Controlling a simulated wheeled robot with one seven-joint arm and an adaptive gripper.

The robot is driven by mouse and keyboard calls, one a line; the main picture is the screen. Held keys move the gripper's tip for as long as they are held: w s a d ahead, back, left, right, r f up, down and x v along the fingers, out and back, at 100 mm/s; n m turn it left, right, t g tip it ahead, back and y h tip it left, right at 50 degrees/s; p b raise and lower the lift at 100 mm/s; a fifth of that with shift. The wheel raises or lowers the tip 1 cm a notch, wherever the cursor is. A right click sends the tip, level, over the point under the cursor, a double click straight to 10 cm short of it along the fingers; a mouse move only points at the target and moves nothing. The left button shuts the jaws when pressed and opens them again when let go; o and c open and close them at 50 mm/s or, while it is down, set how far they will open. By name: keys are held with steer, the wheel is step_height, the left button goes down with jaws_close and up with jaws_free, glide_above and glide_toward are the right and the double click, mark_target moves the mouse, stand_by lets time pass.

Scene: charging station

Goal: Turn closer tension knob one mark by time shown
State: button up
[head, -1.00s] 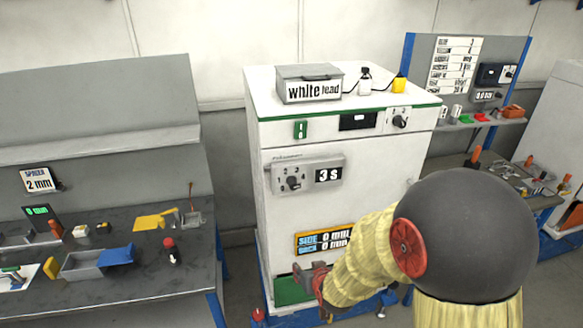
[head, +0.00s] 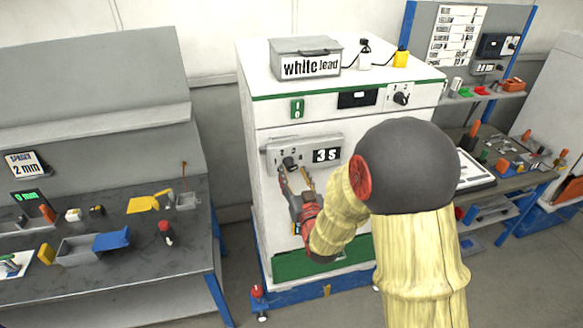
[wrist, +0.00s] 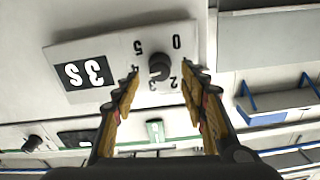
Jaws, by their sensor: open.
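A dark round knob (head: 290,163) sits on a grey panel (head: 272,157) on the front of the white cabinet, beside a black display (head: 327,155) reading 3 s. In the wrist view, which is upside down, the knob (wrist: 160,66) has printed numbers around it, and the display (wrist: 84,74) is to its left. My gripper (head: 296,177) is open just below the knob in the head view. In the wrist view my gripper's fingertips (wrist: 160,78) are on either side of the knob, with gaps visible. The knob's pointer is unclear.
Another knob (head: 401,99) is on the cabinet's upper right front. A box labelled white lead (head: 305,60), a bottle and a yellow container stand on top. A bench (head: 120,270) with parts is at left, another at right.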

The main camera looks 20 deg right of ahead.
mark_target(291, 168)
steer(key=shift+w, duration=1.5)
steer(key=shift+c, duration=0.4)
jaws_close()
